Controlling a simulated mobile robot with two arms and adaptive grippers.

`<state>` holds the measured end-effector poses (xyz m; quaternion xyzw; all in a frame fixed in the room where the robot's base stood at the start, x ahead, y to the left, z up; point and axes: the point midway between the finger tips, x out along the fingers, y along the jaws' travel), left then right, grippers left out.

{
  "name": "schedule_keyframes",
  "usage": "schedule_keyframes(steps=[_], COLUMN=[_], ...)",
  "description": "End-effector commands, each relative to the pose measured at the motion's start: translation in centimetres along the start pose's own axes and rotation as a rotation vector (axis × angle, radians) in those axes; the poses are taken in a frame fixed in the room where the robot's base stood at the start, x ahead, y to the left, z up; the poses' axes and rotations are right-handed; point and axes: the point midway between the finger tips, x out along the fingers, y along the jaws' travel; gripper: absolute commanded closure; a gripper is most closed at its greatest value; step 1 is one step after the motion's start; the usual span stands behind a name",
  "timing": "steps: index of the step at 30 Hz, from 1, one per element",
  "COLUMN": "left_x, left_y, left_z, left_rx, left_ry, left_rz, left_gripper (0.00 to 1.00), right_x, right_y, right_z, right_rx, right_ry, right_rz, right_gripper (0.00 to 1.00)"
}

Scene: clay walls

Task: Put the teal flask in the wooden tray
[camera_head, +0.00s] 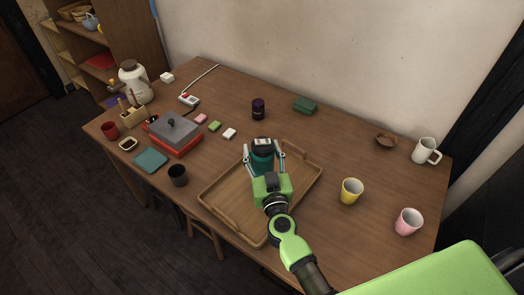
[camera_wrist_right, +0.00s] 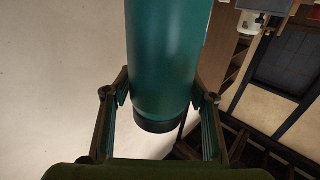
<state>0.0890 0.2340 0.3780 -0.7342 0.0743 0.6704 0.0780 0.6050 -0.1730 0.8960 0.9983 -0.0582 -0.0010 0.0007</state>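The teal flask (camera_head: 262,161) has a dark top and is between the fingers of my right gripper (camera_head: 264,158). In the right wrist view the flask (camera_wrist_right: 166,55) fills the middle, with a finger pressed against each side and a dark band at its lower end. The gripper is shut on it. The wooden tray (camera_head: 228,192) lies on the table under the gripper, partly hidden by my right arm. I cannot tell whether the flask touches the tray floor or hangs above it. My left gripper is not in view.
Right of the tray stand a yellow cup (camera_head: 351,192), a pink cup (camera_head: 408,222) and a white mug (camera_head: 426,151). A dark cup (camera_head: 178,176) is close to its left.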

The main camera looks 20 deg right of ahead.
Motion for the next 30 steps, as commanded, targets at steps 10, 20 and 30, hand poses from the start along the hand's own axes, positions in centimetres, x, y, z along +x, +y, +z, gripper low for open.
schedule_keyframes(steps=[10,20,30], left_x=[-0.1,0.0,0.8], left_y=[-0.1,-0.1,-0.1], left_z=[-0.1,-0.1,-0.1], left_rx=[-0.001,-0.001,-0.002], left_ry=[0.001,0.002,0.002], left_rz=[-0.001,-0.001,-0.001], left_gripper=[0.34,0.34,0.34], right_x=[0.0,-4.3,-10.6], right_y=[0.0,0.0,0.0], right_z=[-0.1,0.0,0.0], right_rx=[0.001,0.001,0.000], right_ry=[0.000,-0.004,-0.002], right_rz=[0.000,-0.001,-0.001], right_gripper=[0.38,0.38,0.38])
